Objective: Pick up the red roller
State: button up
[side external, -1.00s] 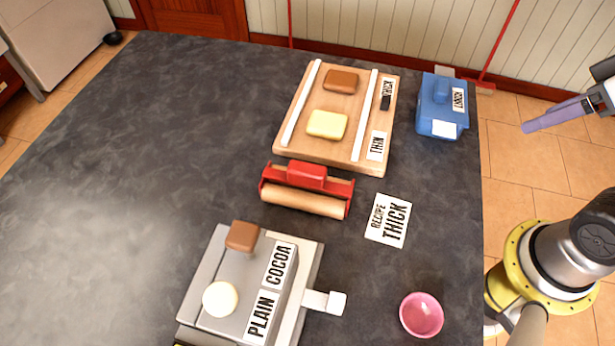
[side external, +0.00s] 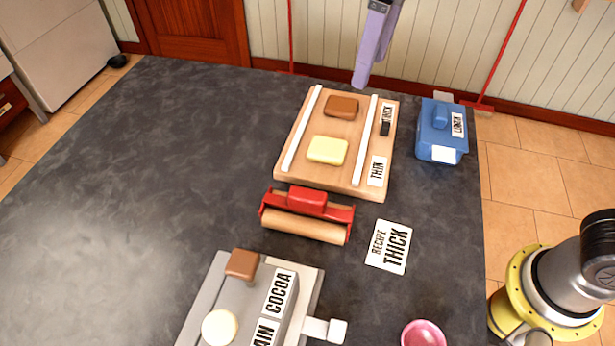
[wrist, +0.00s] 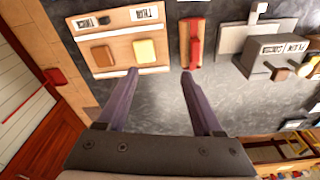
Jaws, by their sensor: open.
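The red roller (side external: 307,213) lies on the dark counter just in front of the wooden board. It has a red frame with a red grip on top and a tan cylinder. In the wrist view the red roller (wrist: 195,43) is ahead of the fingertips, slightly right of centre. My gripper (side external: 362,78) hangs above the far edge of the counter, behind the board and well away from the roller. In the wrist view my gripper (wrist: 159,73) has its two purple fingers spread, with nothing between them.
A wooden board (side external: 280,172) holds a brown slab, a yellow slab and two white rails. A blue box (side external: 437,130) stands right of it. A recipe card reading THICK (side external: 388,246), a grey machine (side external: 245,315) and a pink bowl (side external: 424,335) are nearer. The counter's left is clear.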

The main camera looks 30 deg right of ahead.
jog(key=n, duration=0.2)
send_over(307, 194)
jog(key=w+d, duration=0.2)
jog(key=d, duration=0.1)
notch_tip(307, 194, down, 4)
jog(key=s+a+f+g, duration=0.1)
jog(key=s+a+f, duration=0.1)
jog(key=a+f, duration=0.1)
jog(key=shift+h, duration=0.4)
notch_tip(307, 194, down, 13)
jog(key=shift+f, duration=0.1)
grip_shut()
